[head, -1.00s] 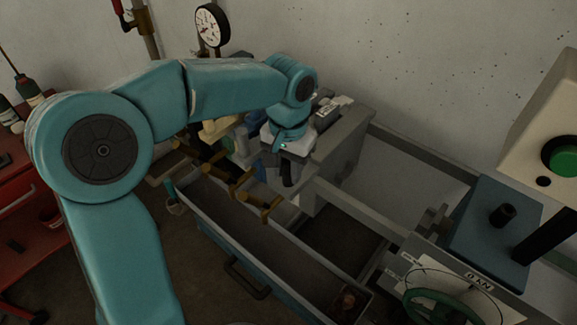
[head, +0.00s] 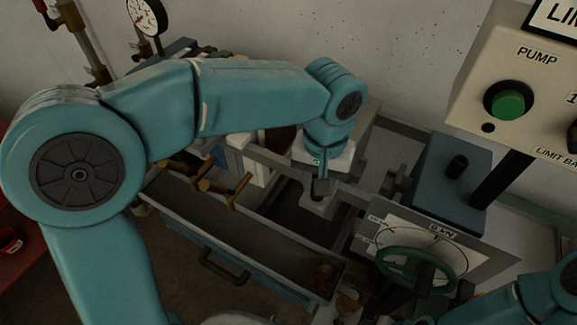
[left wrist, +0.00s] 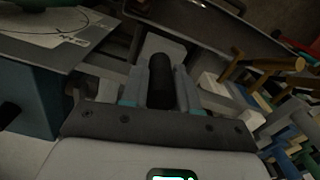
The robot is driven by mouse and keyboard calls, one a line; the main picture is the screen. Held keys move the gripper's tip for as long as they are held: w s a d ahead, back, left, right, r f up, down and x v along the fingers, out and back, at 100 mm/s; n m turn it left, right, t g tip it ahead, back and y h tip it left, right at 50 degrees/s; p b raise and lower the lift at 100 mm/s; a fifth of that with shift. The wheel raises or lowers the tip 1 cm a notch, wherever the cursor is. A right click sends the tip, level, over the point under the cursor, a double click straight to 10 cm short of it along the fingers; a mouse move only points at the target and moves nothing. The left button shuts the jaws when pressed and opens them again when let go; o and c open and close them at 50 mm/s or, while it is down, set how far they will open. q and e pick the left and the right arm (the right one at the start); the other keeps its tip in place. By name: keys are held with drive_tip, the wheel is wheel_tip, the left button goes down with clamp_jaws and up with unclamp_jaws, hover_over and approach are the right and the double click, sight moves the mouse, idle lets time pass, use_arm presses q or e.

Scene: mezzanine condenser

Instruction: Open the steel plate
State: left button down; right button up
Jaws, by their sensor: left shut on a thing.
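My left gripper (head: 320,190) is at the middle of the head view, over the side of the press. In the left wrist view its fingers (left wrist: 160,88) are closed around an upright black handle (left wrist: 159,70). The light grey steel plate (head: 318,208) shows below and behind the gripper in the head view, between the side rails; a grey part of it shows just beyond the handle in the left wrist view (left wrist: 165,45). My wrist hides much of the plate. My right gripper is not visible; only part of that arm shows at the lower right.
A green handwheel (head: 422,265) and blue block (head: 448,185) stand right of the plate. A control box with a green button (head: 508,103) overhangs the upper right.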

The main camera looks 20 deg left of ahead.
use_arm(q)
drive_tip(key=d, duration=0.2)
drive_tip(key=shift+d, duration=0.35)
drive_tip(key=c, duration=1.1)
unclamp_jaws()
drive_tip(key=shift+o, duration=1.3)
drive_tip(key=shift+w, duration=0.15)
